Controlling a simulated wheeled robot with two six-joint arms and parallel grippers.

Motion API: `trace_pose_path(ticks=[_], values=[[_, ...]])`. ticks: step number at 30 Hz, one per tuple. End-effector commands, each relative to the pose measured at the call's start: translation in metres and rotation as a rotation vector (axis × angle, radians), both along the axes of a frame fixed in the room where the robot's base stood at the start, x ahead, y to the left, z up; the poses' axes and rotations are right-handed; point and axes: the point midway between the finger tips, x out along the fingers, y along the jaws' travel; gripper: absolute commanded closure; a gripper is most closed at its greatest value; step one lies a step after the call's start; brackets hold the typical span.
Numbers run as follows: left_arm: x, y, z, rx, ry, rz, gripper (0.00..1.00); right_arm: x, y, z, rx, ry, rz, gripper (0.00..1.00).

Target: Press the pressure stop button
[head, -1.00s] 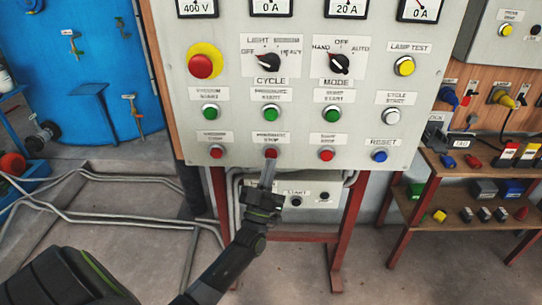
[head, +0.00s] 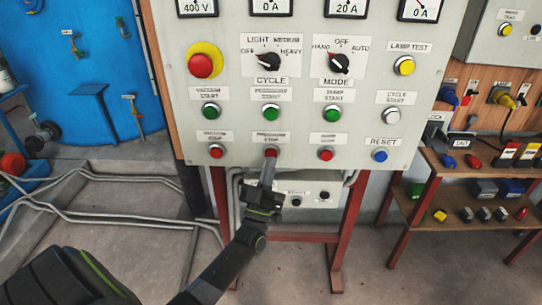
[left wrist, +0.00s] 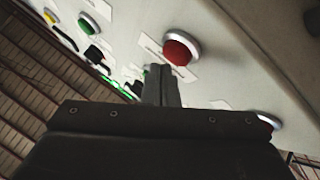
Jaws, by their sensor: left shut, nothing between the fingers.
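The pressure stop button (head: 271,152) is a small red push button in the bottom row of the grey control panel, second from the left, under its label. My left gripper (head: 269,162) is shut and empty, its fingertips right at the lower edge of this button. I cannot tell whether they touch it. In the left wrist view the shut fingers (left wrist: 160,86) point toward the panel. A red button (left wrist: 180,49) shows beside them there; I cannot tell which stop button it is. My right gripper is not in view.
The vacuum stop button (head: 216,151) and another red button (head: 326,154) flank it. Green start buttons sit above, including the pressure start one (head: 271,112). A blue reset button (head: 380,156) is farther right. A small box (head: 318,196) hangs below the panel.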

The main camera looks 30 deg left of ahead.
Motion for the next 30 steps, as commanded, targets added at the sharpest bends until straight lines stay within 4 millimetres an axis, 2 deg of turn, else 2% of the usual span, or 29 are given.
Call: trace_pose_path(ticks=[30], values=[[0.0091, 0.0055, -0.0001, 0.001, 0.0, 0.0, 1.0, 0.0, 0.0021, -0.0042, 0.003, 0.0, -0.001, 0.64]])
